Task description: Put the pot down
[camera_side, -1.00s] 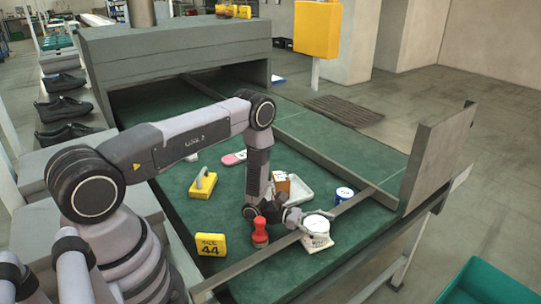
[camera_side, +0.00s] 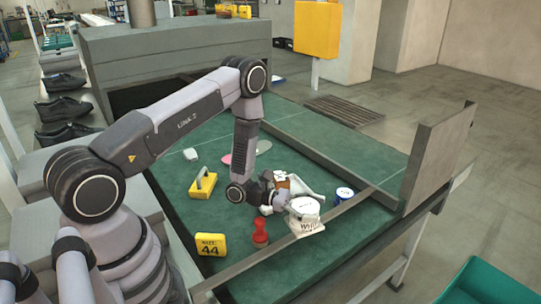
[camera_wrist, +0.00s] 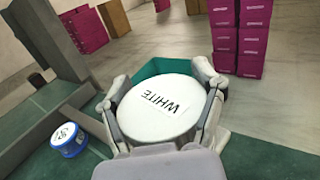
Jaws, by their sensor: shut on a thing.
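The pot (camera_side: 307,226) is white, with a round white lid and dark lettering on its side. My gripper (camera_side: 287,204) is shut on it from the left in the side view. In the wrist view the pot's lid (camera_wrist: 158,106) reads "WHITE" and sits between my two fingers. The pot looks upright in the side view, near the grey rail. I cannot tell whether its base touches anything.
A blue-and-white pot (camera_side: 344,194) stands right of the held pot.

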